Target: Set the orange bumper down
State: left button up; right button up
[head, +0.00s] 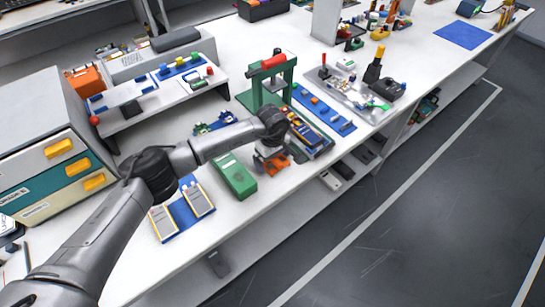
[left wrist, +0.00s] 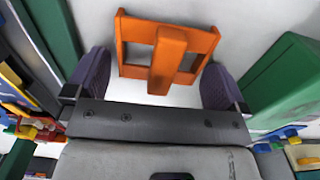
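The orange bumper (head: 279,165) lies on the white bench top near its front edge, between a green box and a dark blue tray. In the left wrist view the bumper (left wrist: 168,58) is a flat frame with two openings and a raised middle bar. My left gripper (head: 267,157) is just above it, pointing down. In the wrist view its two purple-grey fingers (left wrist: 156,68) stand wide apart on either side of the bumper, with white bench visible between fingers and bar. I see no finger touching the bumper. My right gripper is not in view.
The green box (head: 234,175) stands close on the left. The tray (head: 312,138) with pouch-like items is close on the right. A green press with a red handle (head: 272,62) stands behind. A blue mat with two pale-faced items (head: 183,213) lies farther left.

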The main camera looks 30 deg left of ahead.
pick_arm(q)
jog(key=shift+r, duration=0.3)
notch_tip(320, 180, up, 12)
jog(key=p, duration=0.2)
jog(key=shift+p, duration=0.35)
jog(key=shift+f, duration=0.1)
